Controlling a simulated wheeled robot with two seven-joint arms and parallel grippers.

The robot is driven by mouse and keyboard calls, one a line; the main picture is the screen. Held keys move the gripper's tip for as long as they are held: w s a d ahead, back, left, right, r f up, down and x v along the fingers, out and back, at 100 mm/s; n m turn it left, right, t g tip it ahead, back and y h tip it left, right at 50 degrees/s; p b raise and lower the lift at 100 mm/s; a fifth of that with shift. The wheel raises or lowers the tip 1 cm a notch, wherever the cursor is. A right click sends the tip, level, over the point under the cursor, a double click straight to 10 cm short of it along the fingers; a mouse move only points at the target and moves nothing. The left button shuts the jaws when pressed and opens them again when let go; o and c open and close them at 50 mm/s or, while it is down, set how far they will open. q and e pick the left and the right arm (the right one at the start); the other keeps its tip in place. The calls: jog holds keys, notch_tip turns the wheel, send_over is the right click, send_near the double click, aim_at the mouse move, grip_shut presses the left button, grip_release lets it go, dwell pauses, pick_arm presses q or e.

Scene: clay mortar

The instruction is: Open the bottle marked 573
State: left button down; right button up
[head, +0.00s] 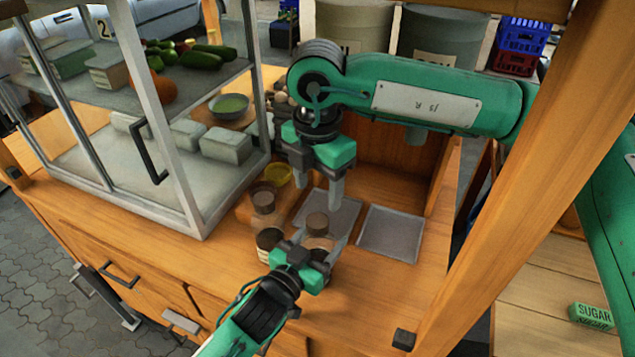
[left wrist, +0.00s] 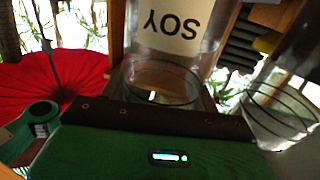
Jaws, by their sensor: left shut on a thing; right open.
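A brown-capped bottle (head: 317,224) stands at the front of the wooden counter in the head view. My left gripper (head: 318,250) is shut around it from the front, hiding its lower body. No number is readable on either, so I cannot tell which is 573. My right gripper (head: 320,188) is open and empty, pointing down just above and behind the held bottle's cap. The left wrist view does not clearly show the held bottle.
Two grey trays lie behind and right of the held bottle; the right one (head: 390,233) is empty. A glass-sided case (head: 175,190) stands at left. The left wrist view shows a container labelled SOY (left wrist: 175,25), upside down.

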aim_at(317, 220)
jog(key=shift+f, duration=4)
jog(key=c, duration=1)
jog(key=shift+c, duration=0.2)
